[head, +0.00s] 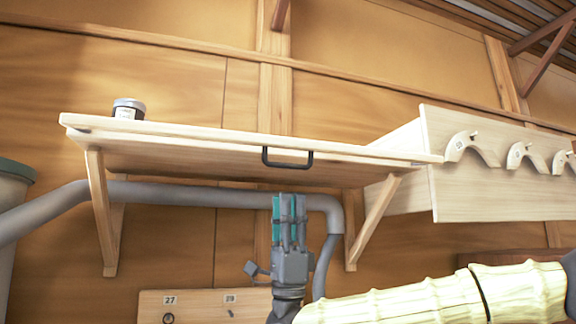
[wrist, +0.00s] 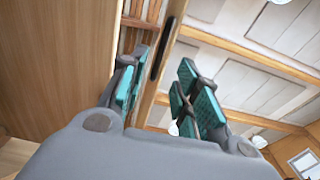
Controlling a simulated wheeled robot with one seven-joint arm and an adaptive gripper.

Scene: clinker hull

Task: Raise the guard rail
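A pale wooden strip (head: 215,135), which looks like the guard rail, runs along the front edge of a wall shelf. A black handle (head: 287,158) hangs from its middle. In the wrist view a dark elongated piece (wrist: 161,50), apparently the handle, lies on a pale wooden edge beyond the fingers. My gripper (head: 288,203) points upward just below the handle, apart from it in the picture; the exact depth gap is unclear. In the wrist view my gripper (wrist: 163,92) has its teal-padded fingers apart, with nothing between them.
Wooden brackets (head: 102,210) and a grey pipe (head: 190,194) lie below the shelf. A rack with curved pegs (head: 520,156) adjoins at right. A numbered board (head: 200,306) is low behind my gripper.

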